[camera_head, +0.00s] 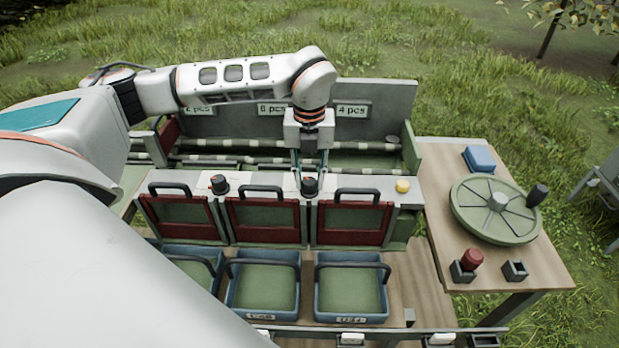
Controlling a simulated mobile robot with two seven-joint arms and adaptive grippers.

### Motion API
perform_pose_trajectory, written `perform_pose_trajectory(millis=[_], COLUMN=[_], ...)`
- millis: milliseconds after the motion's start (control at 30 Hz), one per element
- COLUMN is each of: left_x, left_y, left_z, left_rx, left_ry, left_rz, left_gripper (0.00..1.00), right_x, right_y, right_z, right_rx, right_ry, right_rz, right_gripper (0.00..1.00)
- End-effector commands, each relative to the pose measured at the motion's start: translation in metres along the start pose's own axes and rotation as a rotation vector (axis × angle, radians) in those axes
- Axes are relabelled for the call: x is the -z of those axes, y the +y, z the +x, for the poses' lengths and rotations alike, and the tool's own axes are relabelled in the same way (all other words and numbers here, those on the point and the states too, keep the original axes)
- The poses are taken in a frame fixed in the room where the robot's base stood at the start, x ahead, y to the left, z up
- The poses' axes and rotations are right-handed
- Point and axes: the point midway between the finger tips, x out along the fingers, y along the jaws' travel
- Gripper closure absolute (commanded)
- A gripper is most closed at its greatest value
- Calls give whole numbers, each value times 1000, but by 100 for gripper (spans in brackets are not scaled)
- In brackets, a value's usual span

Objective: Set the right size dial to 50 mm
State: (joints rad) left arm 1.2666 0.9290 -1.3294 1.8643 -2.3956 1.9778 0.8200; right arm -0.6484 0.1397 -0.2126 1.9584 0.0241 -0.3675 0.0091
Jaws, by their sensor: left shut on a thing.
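The right size dial (310,188) is a small dark knob on the pale ledge of the sorting bench. My left gripper (309,173) points straight down over it and is shut on it, with the fingers around the knob. The scale marks around this dial are too small to read, and the gripper partly hides them. The left size dial (219,185), a similar dark knob with a small red mark, stands on the same ledge to the left. My right gripper is not in view.
Red-framed gates (353,220) with dark handles stand below the ledge. Blue bins (351,314) sit in front of them. A yellow button (403,186) is at the ledge's right end. The right side table holds a green handwheel (478,225), a blue block (480,157) and a red knob (471,258).

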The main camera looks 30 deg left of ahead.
Motion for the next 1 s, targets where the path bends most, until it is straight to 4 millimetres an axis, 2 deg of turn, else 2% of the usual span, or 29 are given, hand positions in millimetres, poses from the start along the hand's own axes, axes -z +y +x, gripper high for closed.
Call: perform_pose_trajectory(millis=[600,1000], left_x=[0,0], left_y=[0,0], left_z=[0,0], left_rx=[0,0], left_ry=[0,-1], left_rz=[-555,-754], left_gripper=[96,96], right_x=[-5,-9], right_y=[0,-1], right_z=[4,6], right_rx=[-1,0], right_ry=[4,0], right_rz=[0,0], right_gripper=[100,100])
